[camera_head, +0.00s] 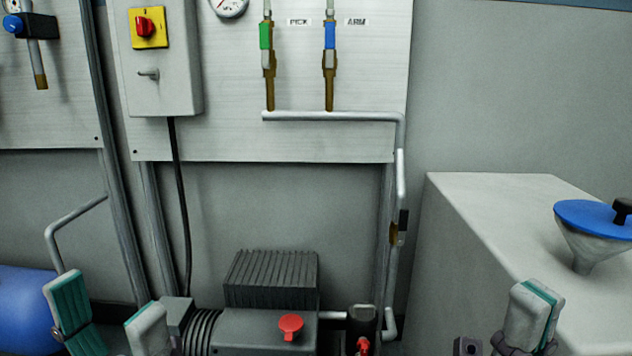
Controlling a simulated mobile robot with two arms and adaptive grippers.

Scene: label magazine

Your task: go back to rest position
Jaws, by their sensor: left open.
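My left gripper (107,314) is at the bottom left, with its two fingers wide apart. It is open and nothing shows between them. The teal pad of its left finger is visible. My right gripper (532,314) is at the bottom right, in front of the grey cabinet (480,232). Its fingers overlap in this view, so I cannot tell how far apart they are. No held object shows in it.
A compressor (245,332) with a red knob (291,325) stands between my grippers. A blue tank (25,305) is at the left. A blue-topped funnel (590,238) stands on the cabinet. Green (265,36) and blue (330,36) valve handles are on the wall panel.

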